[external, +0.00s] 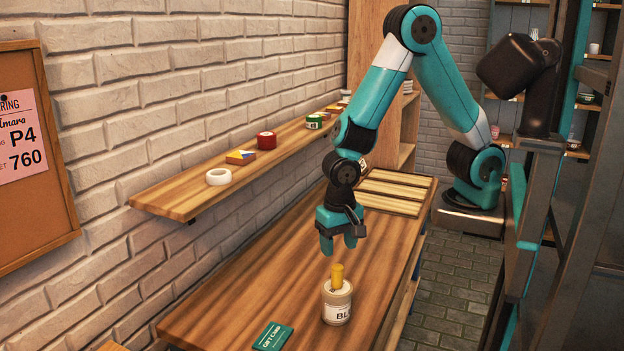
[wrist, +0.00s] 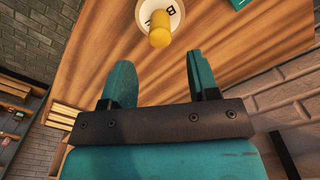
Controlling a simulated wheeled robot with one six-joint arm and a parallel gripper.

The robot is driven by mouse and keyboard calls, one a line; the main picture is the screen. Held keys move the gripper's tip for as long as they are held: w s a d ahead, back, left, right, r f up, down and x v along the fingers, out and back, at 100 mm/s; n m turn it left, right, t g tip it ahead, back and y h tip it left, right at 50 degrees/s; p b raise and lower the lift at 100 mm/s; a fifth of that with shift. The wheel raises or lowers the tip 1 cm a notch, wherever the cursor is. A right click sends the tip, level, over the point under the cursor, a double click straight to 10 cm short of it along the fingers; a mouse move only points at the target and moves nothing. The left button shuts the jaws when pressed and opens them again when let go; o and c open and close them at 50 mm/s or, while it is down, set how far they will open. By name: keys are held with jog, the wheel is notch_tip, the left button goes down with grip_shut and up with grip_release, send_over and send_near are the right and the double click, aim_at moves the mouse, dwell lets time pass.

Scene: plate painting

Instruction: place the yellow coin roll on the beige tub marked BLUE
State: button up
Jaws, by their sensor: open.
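The yellow coin roll (external: 337,275) stands upright on the beige tub (external: 337,302), whose label begins with "BL"; the rest of the label is turned out of sight. In the wrist view the yellow roll (wrist: 160,28) is seen end-on over the tub (wrist: 176,8), which is cut off by the top edge. My gripper (external: 337,248) is above the roll and apart from it, with its fingers pointing down. In the wrist view its two teal fingers (wrist: 162,74) are spread with nothing between them.
The wooden table (external: 270,275) is mostly clear around the tub. A teal card (external: 273,337) lies at its near edge, and wooden slats (external: 396,189) lie at its far end. A wall shelf (external: 185,200) on the left carries tape rolls and small boxes.

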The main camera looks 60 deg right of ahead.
jog(key=shift+r, duration=1.35)
jog(key=s+d+r+n+y, duration=0.2)
jog(key=s+d+r+n, duration=0.1)
jog(key=r+n, duration=0.4)
jog(key=s+d+r+n+y, duration=0.2)
jog(key=s+d+r+n, duration=0.2)
jog(key=s+r+n, duration=0.2)
notch_tip(320, 180, up, 2)
jog(key=shift+r+n, duration=0.15)
jog(key=shift+n, duration=0.55)
